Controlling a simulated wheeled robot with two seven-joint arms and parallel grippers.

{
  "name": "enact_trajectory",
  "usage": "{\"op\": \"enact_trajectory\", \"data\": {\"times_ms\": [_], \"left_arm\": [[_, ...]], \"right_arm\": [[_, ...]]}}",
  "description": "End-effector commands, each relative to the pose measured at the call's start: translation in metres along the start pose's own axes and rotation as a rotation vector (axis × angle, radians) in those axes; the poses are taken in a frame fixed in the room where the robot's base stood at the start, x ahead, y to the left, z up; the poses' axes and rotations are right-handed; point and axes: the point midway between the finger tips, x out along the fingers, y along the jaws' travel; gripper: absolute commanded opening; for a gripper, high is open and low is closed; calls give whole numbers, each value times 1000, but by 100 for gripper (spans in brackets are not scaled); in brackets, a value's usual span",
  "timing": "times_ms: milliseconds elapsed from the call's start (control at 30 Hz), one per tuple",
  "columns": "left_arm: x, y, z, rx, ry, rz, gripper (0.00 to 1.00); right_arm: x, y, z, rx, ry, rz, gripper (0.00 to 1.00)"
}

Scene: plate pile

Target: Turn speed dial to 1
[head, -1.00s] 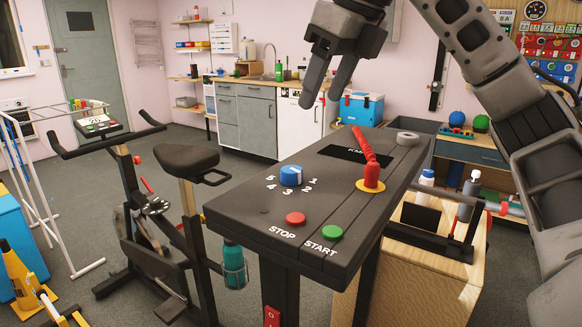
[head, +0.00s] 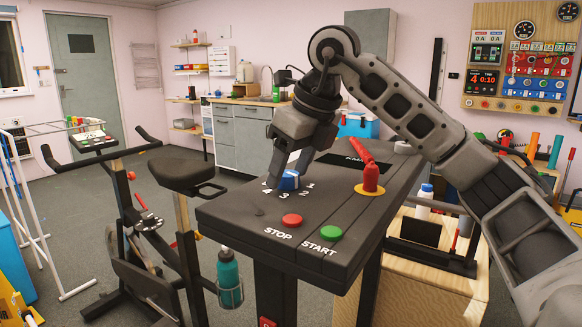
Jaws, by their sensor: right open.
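The blue speed dial (head: 289,182) sits on the dark top of the treadmill-like console (head: 240,212), with white numbers around it. The 3 in front of it reads clearly; the numbers at its left are partly covered by a finger. My right gripper (head: 286,176) points down at the dial with its fingers apart, one at the dial's left and one behind or to its right. I cannot tell whether the fingers touch the dial. The dial's pointer setting cannot be read. My left gripper is not in view.
A red STOP button (head: 291,221) and a green START button (head: 331,233) lie in front of the dial. A red lever (head: 370,180) on a yellow base stands to the right. An exercise bike (head: 180,170) stands at the left.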

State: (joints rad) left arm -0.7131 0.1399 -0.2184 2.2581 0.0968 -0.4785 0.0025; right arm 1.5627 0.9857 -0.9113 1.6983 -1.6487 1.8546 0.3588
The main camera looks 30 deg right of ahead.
Motion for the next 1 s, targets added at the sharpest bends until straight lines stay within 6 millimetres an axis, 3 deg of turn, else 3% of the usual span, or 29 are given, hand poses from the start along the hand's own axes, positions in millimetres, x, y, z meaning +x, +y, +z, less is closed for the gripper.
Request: {"op": "enact_trajectory", "data": {"times_ms": [100,267,300,667,1000], "left_arm": [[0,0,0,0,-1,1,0],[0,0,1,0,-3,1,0],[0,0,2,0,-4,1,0],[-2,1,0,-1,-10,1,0],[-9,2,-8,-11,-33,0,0]], "right_arm": [[0,0,0,0,0,0,56],[0,0,0,0,0,0,15],[0,0,0,0,0,0,12],[-2,-1,0,-42,1,18,12],[-4,-2,1,-257,2,110,12]]}}
